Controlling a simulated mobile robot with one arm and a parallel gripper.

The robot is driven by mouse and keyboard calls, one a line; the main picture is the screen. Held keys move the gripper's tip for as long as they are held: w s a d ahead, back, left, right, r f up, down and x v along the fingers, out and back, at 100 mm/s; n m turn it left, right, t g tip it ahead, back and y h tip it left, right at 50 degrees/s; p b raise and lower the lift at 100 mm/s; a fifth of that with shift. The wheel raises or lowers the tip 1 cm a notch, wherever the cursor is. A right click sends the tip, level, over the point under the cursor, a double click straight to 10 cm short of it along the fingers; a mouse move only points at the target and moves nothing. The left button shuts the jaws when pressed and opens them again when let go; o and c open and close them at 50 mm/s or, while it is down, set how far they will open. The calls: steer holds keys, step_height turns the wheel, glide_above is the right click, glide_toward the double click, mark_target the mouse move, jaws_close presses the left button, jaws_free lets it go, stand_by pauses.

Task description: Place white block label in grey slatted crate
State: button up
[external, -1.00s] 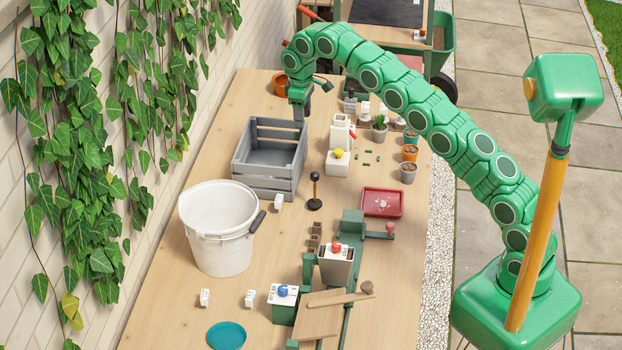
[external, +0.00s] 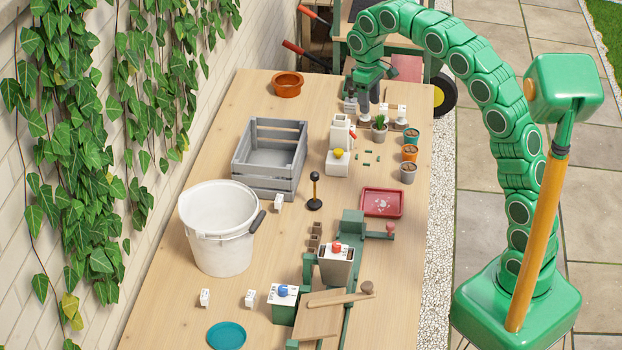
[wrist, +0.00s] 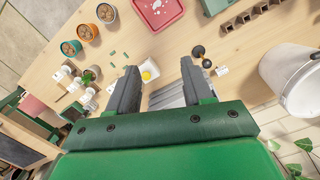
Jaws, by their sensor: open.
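The grey slatted crate (external: 268,187) stands at the back left of the table, and its visible floor is bare. Small white block labels stand in several places: one (external: 278,202) in front of the crate, two (external: 204,297) (external: 249,298) near the front left, and others (external: 383,109) (external: 401,112) in a row at the back right. The back labels also show at the left in the wrist view (wrist: 61,73). My gripper (external: 367,98) points down at the back row, close to the labels. Its jaws (wrist: 158,82) are open with nothing seen between the fingertips. It partly hides the row.
A white bucket (external: 222,250) stands in front of the crate. A cactus pot (external: 379,132), small pots (external: 410,153), a white dispenser (external: 339,135) and a red tray (external: 382,203) stand on the right side. A terracotta bowl (external: 287,85) is at the back.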

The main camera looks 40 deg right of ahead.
steer(key=s+d+m, duration=0.1)
steer(key=s+d, duration=0.2)
steer(key=s, duration=0.7)
steer(key=s+d+m, duration=0.1)
steer(key=s+d, duration=0.3)
steer(key=s, duration=0.7)
steer(key=s+d+f+m, duration=0.1)
steer(key=s+f, duration=0.2)
steer(key=s, duration=0.7)
steer(key=s+d+f+m+g, duration=0.1)
steer(key=s+f, duration=0.2)
steer(key=s, duration=0.8)
steer(key=shift+s+d+f, duration=0.25)
steer(key=shift+f, duration=0.05)
